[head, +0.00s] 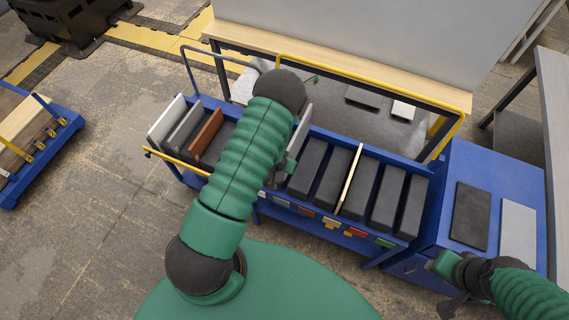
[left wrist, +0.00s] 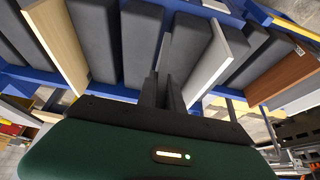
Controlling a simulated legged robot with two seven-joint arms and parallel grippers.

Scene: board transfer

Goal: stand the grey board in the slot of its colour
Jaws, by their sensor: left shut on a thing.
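My left gripper (head: 279,176) is shut on a grey board (head: 301,132), which stands upright over the middle of the blue rack. My own arm covers part of it in the head view. In the left wrist view the left gripper's fingers (left wrist: 163,93) close on a thin grey strip of board (left wrist: 164,52). I cannot tell whether its lower edge is inside a slot. Small coloured labels (head: 330,222) run along the rack's front; I cannot make out a grey one surely. My right gripper (head: 447,303) is low at the right, away from the rack, its jaws unclear.
The blue rack (head: 430,182) holds dark dividers (head: 330,175) and a pale wood board (head: 350,180). White (head: 165,120), grey (head: 185,127) and brown (head: 207,136) boards stand at its left end. A blue cabinet (head: 490,165) with two flat panels adjoins the right end.

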